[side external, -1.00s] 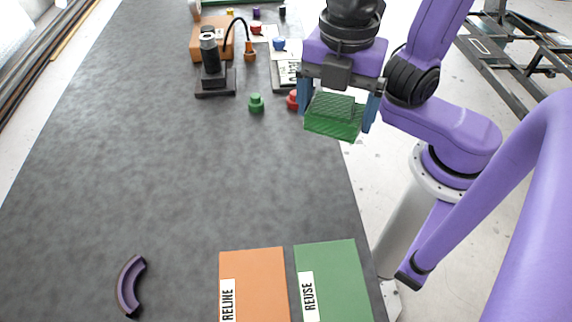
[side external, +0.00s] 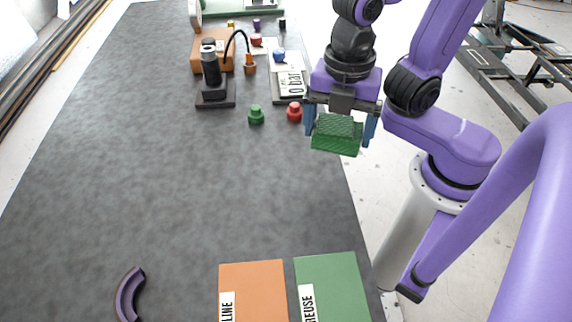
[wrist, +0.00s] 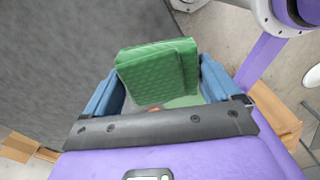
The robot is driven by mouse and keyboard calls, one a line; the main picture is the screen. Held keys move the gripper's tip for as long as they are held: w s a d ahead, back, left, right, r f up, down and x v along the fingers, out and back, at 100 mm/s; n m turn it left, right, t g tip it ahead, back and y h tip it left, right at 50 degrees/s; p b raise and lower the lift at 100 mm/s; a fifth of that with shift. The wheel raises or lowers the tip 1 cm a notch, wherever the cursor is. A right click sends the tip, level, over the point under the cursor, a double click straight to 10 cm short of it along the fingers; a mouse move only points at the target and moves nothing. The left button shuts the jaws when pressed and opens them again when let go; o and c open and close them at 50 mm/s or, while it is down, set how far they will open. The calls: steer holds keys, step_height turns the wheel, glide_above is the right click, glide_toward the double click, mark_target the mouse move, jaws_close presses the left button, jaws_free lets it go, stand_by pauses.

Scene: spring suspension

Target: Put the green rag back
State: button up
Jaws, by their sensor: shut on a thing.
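The green rag (side external: 337,134) is a folded, textured green block held in my gripper (side external: 340,128). The blue fingers stand on its left and right sides, and it hangs above the table's right edge. In the wrist view the rag (wrist: 158,72) sits between the two blue fingers of my gripper (wrist: 160,85), its folded layers tilted slightly. A green mat labelled REUSE (side external: 335,285) lies at the front right of the table, nearer the camera than my gripper.
An orange mat (side external: 253,285) lies left of the green one. Green (side external: 256,115) and red (side external: 294,112) knobs, a black stand (side external: 213,85) and an orange box (side external: 203,50) are farther back. A purple curved piece (side external: 130,293) lies front left. The table's middle is clear.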

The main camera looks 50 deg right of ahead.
mark_target(316, 127)
steer(key=w, duration=0.1)
steer(key=w+a+f, duration=0.1)
steer(key=w+a, duration=0.1)
steer(key=shift+f, duration=0.35)
steer(key=w+a+f, duration=0.2)
steer(key=f, duration=0.1)
steer(key=w+f, duration=0.1)
steer(key=f, duration=0.1)
steer(key=shift+w+a+f, duration=0.25)
steer(key=shift+w+a, duration=0.05)
steer(key=shift+a, duration=0.1)
steer(key=shift+w+a+f, duration=0.1)
steer(key=shift+w+f, duration=0.05)
steer(key=shift+f, duration=1.6)
steer(key=shift+f, duration=0.1)
steer(key=o, duration=0.7)
steer(key=shift+c, duration=0.2)
